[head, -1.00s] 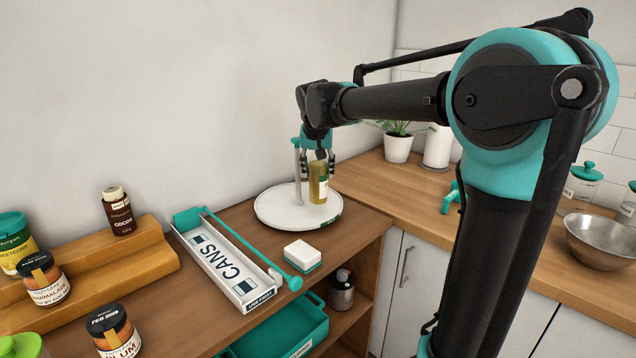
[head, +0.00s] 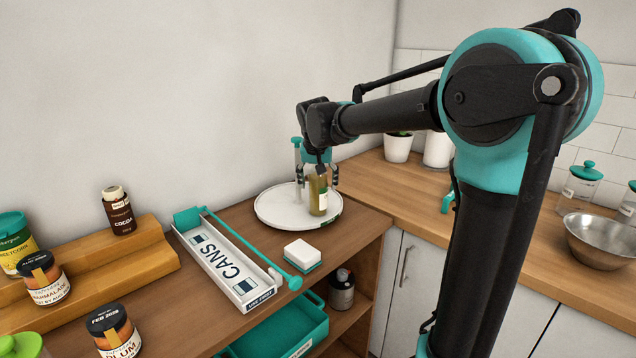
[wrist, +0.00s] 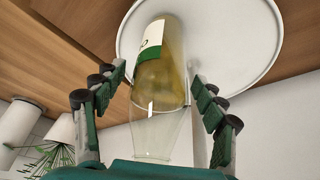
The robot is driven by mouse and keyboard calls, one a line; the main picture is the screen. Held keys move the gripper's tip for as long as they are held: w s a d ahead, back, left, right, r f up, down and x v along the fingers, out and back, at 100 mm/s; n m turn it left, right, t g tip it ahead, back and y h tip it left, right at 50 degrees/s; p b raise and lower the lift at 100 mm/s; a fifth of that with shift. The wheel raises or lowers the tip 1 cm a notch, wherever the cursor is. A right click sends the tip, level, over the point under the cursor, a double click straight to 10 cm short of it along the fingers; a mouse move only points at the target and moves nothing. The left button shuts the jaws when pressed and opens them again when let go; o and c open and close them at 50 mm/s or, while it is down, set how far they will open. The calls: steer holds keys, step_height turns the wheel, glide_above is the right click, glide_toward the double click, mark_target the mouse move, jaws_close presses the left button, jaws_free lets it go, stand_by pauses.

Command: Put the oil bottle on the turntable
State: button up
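The oil bottle (head: 317,196) is a clear bottle of yellow-green oil with a white and green label. It stands upright on the white round turntable (head: 272,216), near its right side. My gripper (head: 318,180) is around the bottle's upper part from above. Its fingers are spread, with small gaps to the glass on both sides. In the wrist view, the bottle (wrist: 160,80) lies between the open fingers, its clear neck toward the palm, with the turntable (wrist: 245,50) behind it.
A grey post with a teal top (head: 297,160) rises at the turntable, close left of my gripper. A CANS tray (head: 228,268) and a white-and-teal box (head: 302,254) sit in front. Jars stand on a wooden step (head: 150,251) at left. A plant pot (head: 398,148) is behind right.

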steer(key=v, duration=1.2)
steer(key=s+d+f, duration=0.4)
steer(key=d+f, duration=0.3)
steer(key=f, duration=0.2)
steer(key=s+d+f, duration=0.4)
steer(key=d+f, duration=0.2)
steer(key=f, duration=0.2)
steer(key=s+d+f, duration=0.3)
steer(key=s+f, duration=0.4)
steer(key=s+d+f, duration=0.4)
steer(key=s+f, duration=0.3)
steer(key=shift+s+f+n, duration=0.35)
steer(key=shift+s+n, duration=0.05)
